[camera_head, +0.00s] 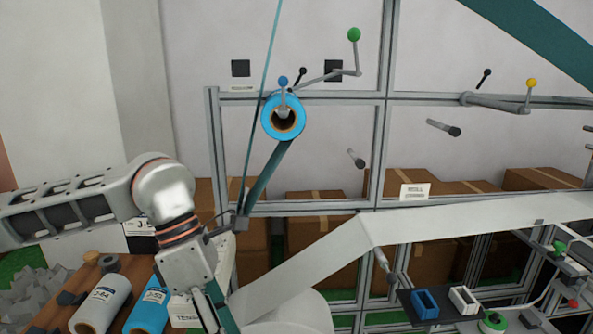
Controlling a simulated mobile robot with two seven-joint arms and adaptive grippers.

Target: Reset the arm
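My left arm comes in from the left, with its white and grey elbow and orange rings in front of the wall. My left gripper (215,308) points down at the bottom edge, above the wooden table. It is partly cut off, and I cannot tell whether its fingers are open or shut. My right arm and gripper are not in view.
A blue roll (283,116) hangs on the grey frame (300,96). White web material (425,222) runs rightward from a large white roll (285,312). A white roll (101,304) and a blue roll (148,305) lie near my gripper. Cardboard boxes (317,209) stand behind.

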